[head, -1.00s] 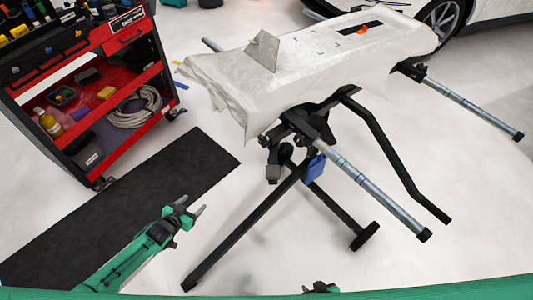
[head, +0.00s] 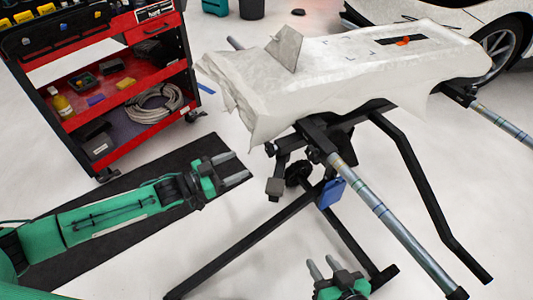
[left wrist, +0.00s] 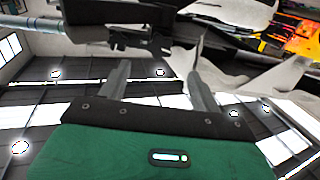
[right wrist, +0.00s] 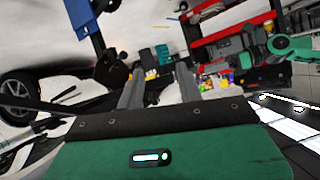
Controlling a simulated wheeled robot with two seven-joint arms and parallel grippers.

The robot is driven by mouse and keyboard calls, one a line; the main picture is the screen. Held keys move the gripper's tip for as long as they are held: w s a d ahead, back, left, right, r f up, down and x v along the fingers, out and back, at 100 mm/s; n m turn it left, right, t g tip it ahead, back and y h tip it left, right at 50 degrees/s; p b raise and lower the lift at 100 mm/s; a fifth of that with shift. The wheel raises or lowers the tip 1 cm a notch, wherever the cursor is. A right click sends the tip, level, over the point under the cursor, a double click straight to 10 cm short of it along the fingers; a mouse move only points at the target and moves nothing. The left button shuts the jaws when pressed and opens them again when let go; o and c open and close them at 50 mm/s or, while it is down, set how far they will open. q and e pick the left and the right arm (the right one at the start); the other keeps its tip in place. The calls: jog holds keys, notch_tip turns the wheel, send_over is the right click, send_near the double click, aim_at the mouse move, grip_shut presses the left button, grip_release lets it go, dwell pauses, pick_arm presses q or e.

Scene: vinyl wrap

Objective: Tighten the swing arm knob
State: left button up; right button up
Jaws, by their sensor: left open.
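The work stand has a black round knob (head: 298,173) under its near end, where the legs meet; I take this as the swing arm knob. A grey block (head: 275,187) hangs beside it and a blue piece (head: 331,192) is on the right. My left gripper (head: 236,167) is open and empty, left of the knob and apart from it; its fingers also show in the left wrist view (left wrist: 162,85). My right gripper (head: 323,264) is open and empty at the bottom, below the knob; its fingers show in the right wrist view (right wrist: 160,85). I cannot make out the knob in the wrist views.
A white-wrapped panel (head: 345,75) lies on the stand. Its steel tube (head: 385,215) and black legs (head: 235,245) project toward me. A red tool cart (head: 125,140) stands left, by a dark mat (head: 75,255). A car (head: 460,30) is behind.

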aim_at(267, 151)
pick_arm(q)
jog(key=b+x, duration=0.1)
jog(key=x, duration=0.9)
jog(key=shift+w+d, duration=0.2)
jog(key=shift+d, duration=0.1)
pick_arm(e)
jog(key=shift+a+r+t+y, duration=0.15)
jog(key=shift+a+t+y, duration=0.1)
jog(key=shift+a+t, duration=0.3)
jog(key=shift+a+r+t+y, duration=0.15)
jog(key=shift+a+t+y, duration=0.1)
jog(key=shift+a+t, duration=0.25)
pick_arm(q)
jog(key=c, duration=1)
